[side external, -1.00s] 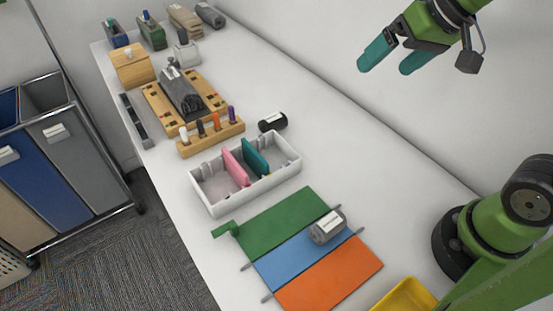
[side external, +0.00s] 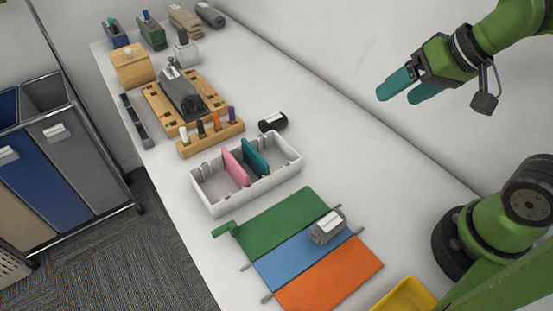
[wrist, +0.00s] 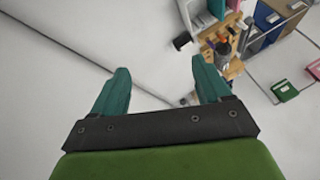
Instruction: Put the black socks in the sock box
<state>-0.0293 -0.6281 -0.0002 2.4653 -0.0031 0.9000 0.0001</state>
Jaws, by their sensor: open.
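A small black roll with a white label, which looks like the black socks (side external: 272,121), lies on the white table behind the sock box. The white sock box (side external: 206,206) is open-topped, with a pink divider (side external: 236,168) and a teal divider (side external: 255,157) standing in it. My gripper (side external: 398,96) has teal fingers and is open and empty, high above the table, to the right of the socks and well apart from them. In the wrist view my open fingers (wrist: 160,68) have nothing between them, and the dark roll (wrist: 181,42) shows beyond them near the top.
A green, blue and orange folding board (side external: 284,220) lies in front of the box, with a grey labelled roll (side external: 328,227) on it. A wooden pen rack (side external: 211,139) stands behind the box. A yellow tray (side external: 408,297) is at the front. The table's right side is clear along the wall.

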